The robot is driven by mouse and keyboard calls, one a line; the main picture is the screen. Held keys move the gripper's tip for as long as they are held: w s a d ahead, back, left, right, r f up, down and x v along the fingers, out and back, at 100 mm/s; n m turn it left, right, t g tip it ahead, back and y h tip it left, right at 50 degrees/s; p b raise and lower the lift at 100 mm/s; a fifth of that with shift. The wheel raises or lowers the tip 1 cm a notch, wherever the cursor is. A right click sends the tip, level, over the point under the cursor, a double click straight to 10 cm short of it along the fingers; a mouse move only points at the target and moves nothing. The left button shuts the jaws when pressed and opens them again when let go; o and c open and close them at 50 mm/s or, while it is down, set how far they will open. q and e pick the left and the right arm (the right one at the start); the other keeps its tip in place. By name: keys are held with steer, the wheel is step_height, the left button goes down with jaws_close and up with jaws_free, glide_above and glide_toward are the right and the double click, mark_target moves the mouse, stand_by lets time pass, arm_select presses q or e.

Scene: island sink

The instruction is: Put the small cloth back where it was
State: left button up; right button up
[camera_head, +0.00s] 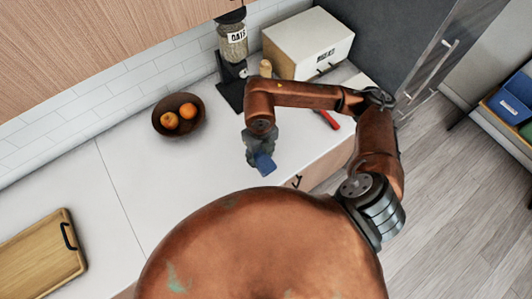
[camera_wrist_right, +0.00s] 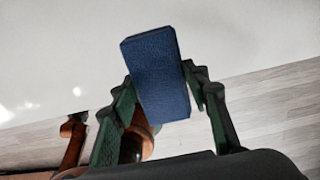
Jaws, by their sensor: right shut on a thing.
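The small cloth (camera_head: 265,164) is a blue folded block in the head view. It fills the middle of the right wrist view (camera_wrist_right: 158,75), where its textured face shows. My right gripper (camera_head: 260,154) is shut on the cloth and holds it over the front part of the white counter, near the edge. In the right wrist view, the fingers (camera_wrist_right: 160,95) are on both sides of the cloth. I cannot tell from these views how high it is above the counter. My left gripper is not in view.
A wooden bowl (camera_head: 160,131) with orange fruit stands left on the counter (camera_head: 200,190). Behind are an oats dispenser (camera_head: 233,45) and a white box (camera_head: 300,50). A red-handled tool (camera_head: 328,119) lies to the right. A wooden board (camera_head: 35,255) lies far left. The counter's middle is clear.

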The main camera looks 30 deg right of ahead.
steer(key=d+f, duration=0.1)
steer(key=w+d+f, duration=0.1)
steer(key=f, duration=0.1)
steer(key=w+d+f, duration=0.1)
steer(key=shift+w+d+f, duration=0.1)
steer(key=shift+w+f, duration=0.1)
steer(key=shift+f, duration=0.2)
steer(key=shift+w+d+f, duration=0.1)
steer(key=shift+w+f, duration=0.05)
steer(key=shift+f, duration=0.05)
steer(key=shift+w+d+f, duration=0.1)
steer(key=shift+d+f, duration=0.05)
steer(key=shift+f, duration=0.05)
step_height(320, 180, down, 3)
steer(key=shift+d+f+p, duration=0.1)
steer(key=shift+d+p, duration=0.05)
steer(key=shift+p, duration=0.6)
steer(key=shift+f, duration=0.15)
steer(key=o, duration=1)
steer(key=shift+w, duration=0.1)
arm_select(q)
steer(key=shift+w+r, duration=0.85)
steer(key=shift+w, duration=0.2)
